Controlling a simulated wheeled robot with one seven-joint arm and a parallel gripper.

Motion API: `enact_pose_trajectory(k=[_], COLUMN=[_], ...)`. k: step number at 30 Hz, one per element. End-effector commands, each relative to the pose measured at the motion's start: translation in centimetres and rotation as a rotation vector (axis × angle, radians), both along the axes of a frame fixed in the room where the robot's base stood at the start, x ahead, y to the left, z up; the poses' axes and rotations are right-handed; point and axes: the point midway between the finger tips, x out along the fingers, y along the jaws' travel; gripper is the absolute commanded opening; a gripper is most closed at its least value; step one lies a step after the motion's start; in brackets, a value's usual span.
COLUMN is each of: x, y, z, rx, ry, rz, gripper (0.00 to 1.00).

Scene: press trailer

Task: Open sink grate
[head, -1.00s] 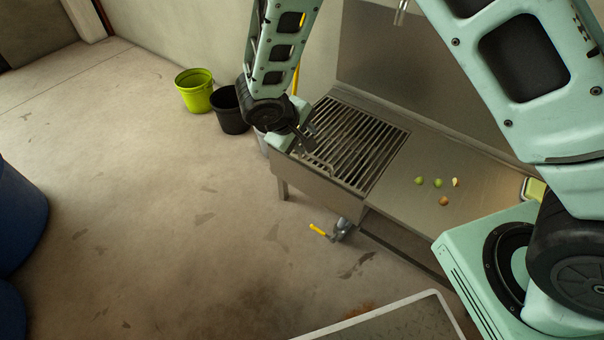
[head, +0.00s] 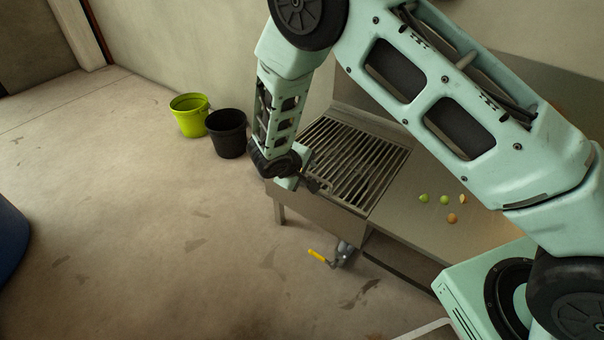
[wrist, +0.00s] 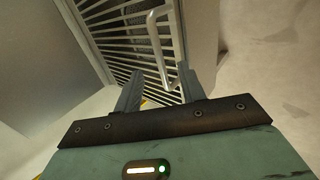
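The sink grate (head: 352,150) is a panel of dark parallel metal bars set in the left part of the steel sink unit, and it lies flat. In the wrist view the slatted grate (wrist: 118,42) fills the upper middle, with a pale bent-rod handle (wrist: 155,42) along its edge. My gripper (wrist: 160,70) has its two fingers apart. The handle's lower end appears between the fingers in the picture; I cannot tell contact or depth. In the head view my gripper (head: 322,186) is at the grate's front left edge, its fingertips partly hidden.
Several small round vegetables (head: 444,200) lie on the steel counter right of the grate. A yellow-handled valve (head: 322,258) sticks out below the sink front. A green bucket (head: 190,116) and a black bucket (head: 226,134) stand left of it. The floor in front is clear.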

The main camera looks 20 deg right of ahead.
Motion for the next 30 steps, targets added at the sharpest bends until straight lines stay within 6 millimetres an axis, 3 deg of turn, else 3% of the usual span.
enact_pose_trajectory(k=[12,26,30], x=[1.8,2.3,2.3], y=[-2.4,-3.3,-3.2], z=[-4.1,-4.7,-4.7], rx=[0.002,0.0,0.0], ry=[0.0,-0.001,0.0], rz=[-0.002,-0.001,-0.001], gripper=[0.4,0.4,0.06])
